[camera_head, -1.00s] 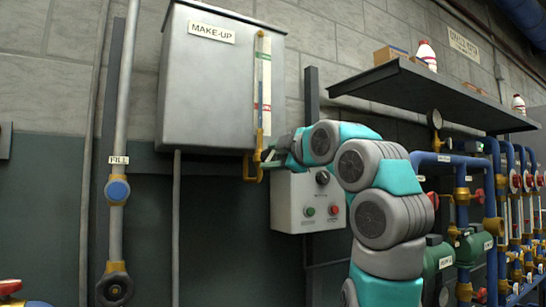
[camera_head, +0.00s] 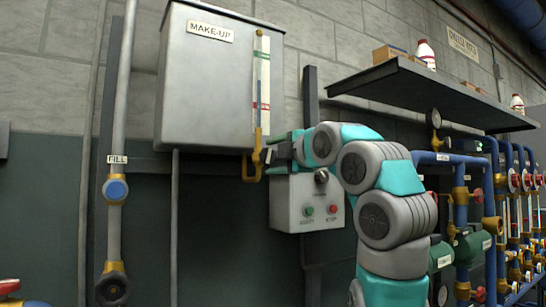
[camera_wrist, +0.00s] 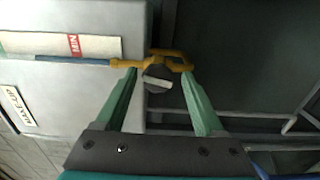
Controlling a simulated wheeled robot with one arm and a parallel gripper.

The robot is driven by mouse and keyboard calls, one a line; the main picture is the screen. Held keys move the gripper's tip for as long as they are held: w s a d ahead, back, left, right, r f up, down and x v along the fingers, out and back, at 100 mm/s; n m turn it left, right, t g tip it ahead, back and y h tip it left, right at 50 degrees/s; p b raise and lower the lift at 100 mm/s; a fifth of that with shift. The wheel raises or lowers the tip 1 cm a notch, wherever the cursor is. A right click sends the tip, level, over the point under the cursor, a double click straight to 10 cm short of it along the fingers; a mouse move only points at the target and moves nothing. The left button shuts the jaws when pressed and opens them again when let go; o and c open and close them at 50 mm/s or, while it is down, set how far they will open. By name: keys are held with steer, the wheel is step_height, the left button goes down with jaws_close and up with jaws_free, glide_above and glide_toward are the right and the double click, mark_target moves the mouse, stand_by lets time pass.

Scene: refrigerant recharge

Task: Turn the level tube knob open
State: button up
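The level tube knob (camera_wrist: 157,78) is a dark round knob with a pale bar across it, on the brass fitting (camera_wrist: 172,56) at the lower end of the level tube. My gripper (camera_wrist: 160,72) has its two green fingers spread on either side of the knob in the wrist view, with gaps showing between fingers and knob. In the head view, my gripper (camera_head: 271,149) is at the brass fitting (camera_head: 253,160) below the level tube (camera_head: 262,85). The knob is small and partly hidden there.
The grey MAKE-UP tank (camera_head: 208,90) is left of the gripper. A control box (camera_head: 306,205) with green and red buttons is just below my arm. A dark shelf (camera_head: 420,95) overhangs at the right, and the fill pipe (camera_head: 115,230) runs down at the left.

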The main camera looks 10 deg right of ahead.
steer(key=shift+a, duration=0.1)
steer(key=shift+s, duration=0.2)
steer(key=shift+s, duration=0.2)
steer(key=b+v, duration=0.2)
steer(key=v, duration=0.4)
steer(key=shift+s+b, duration=0.2)
steer(key=shift+b, duration=0.2)
steer(key=shift+r, duration=0.1)
